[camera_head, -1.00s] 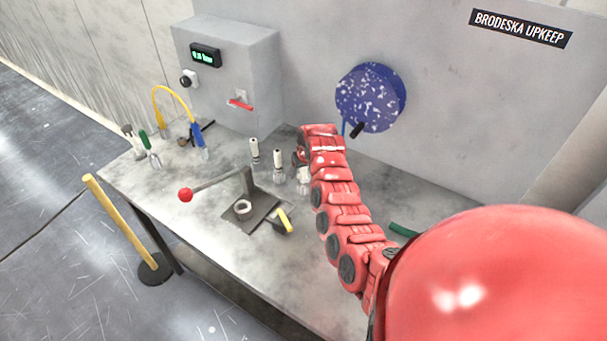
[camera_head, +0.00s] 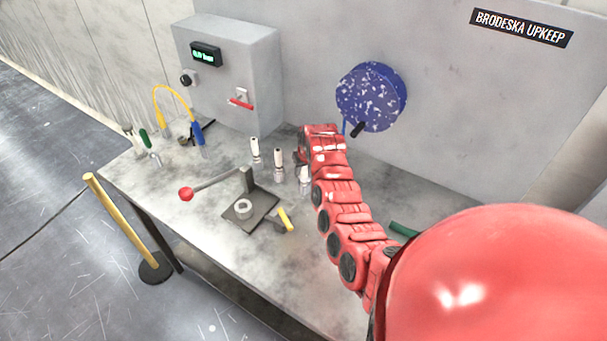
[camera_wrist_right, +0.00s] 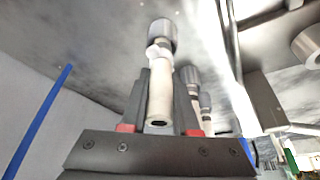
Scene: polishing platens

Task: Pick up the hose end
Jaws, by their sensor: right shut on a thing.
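My right gripper (camera_head: 301,158) is at the far part of the bench, beside a row of cream-topped metal fittings. In the right wrist view its two dark fingers (camera_wrist_right: 160,108) are shut on a cream fitting (camera_wrist_right: 160,85) with a grey knurled metal end. The same fitting (camera_head: 304,180) shows partly behind my arm in the head view, upright near the bench top. A blue hose (camera_head: 343,128) hangs from the blue speckled reel (camera_head: 371,96) on the wall; it also shows as a blue line in the wrist view (camera_wrist_right: 40,118). The hose's lower end is hidden. My left gripper is not in view.
Two similar fittings (camera_head: 279,162) stand just left of my gripper. A lever press (camera_head: 250,210) with a red knob is nearer the front. A grey box (camera_head: 228,75), yellow hose (camera_head: 165,95) and green-handled tool (camera_head: 146,142) are to the left.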

